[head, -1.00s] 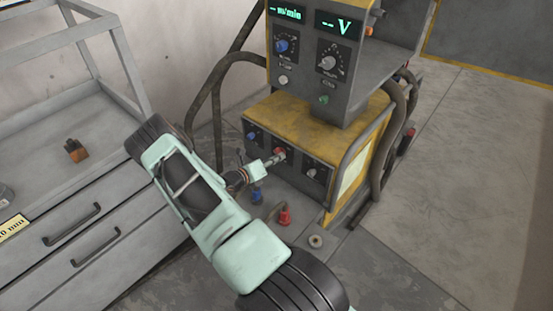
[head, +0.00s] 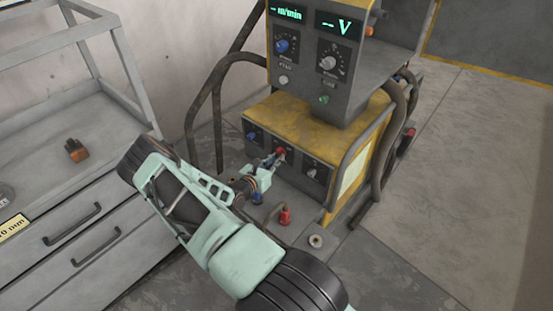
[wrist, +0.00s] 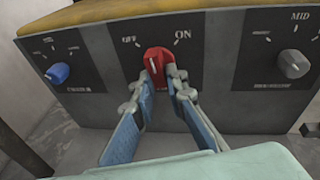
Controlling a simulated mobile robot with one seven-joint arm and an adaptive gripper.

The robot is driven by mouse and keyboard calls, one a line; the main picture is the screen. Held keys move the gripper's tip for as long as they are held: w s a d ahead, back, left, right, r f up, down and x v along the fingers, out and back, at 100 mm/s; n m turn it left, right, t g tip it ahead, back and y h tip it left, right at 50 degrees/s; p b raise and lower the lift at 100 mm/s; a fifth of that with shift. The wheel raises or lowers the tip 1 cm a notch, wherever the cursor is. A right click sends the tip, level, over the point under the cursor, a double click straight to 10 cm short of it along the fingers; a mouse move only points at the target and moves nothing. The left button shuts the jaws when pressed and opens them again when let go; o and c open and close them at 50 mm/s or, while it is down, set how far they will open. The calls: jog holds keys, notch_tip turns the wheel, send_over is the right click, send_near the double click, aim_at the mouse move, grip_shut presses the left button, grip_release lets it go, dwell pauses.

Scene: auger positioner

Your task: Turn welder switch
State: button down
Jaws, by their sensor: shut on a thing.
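The red switch knob (wrist: 157,60) sits on the dark front panel of the yellow-topped welder unit, between the OFF label on its left and the ON label on its right. In the wrist view the knob stands close to upright. It also shows in the head view (head: 280,151). My gripper (wrist: 161,82) is shut on the red knob, with one blue-grey finger on each side. In the head view my gripper (head: 272,159) reaches the panel from the lower left. The fingertips hide the knob's lower part.
A blue knob (wrist: 59,73) is left of the switch and a grey knob (wrist: 293,64) is right of it. A display unit (head: 312,75) stands on top. Thick cables (head: 215,105) run behind. Grey drawers (head: 75,235) stand at left; floor is free at right.

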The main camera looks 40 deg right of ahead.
jog(key=shift+w+f+m+t+h, duration=0.15)
jog(key=shift+m+t+h, duration=0.2)
jog(key=shift+m, duration=1.1)
jog(key=shift+w+r+m+t+h, duration=0.1)
jog(key=shift+m+t+h, duration=0.25)
jog(key=shift+m, duration=1.15)
jog(key=shift+w+f+m+t+h, duration=0.15)
jog(key=shift+m+t, duration=0.35)
jog(key=shift+m, duration=0.95)
jog(key=shift+r, duration=0.15)
jog(key=c, duration=1.9)
grip_release()
jog(key=shift+c, duration=0.2)
jog(key=v, duration=1.2)
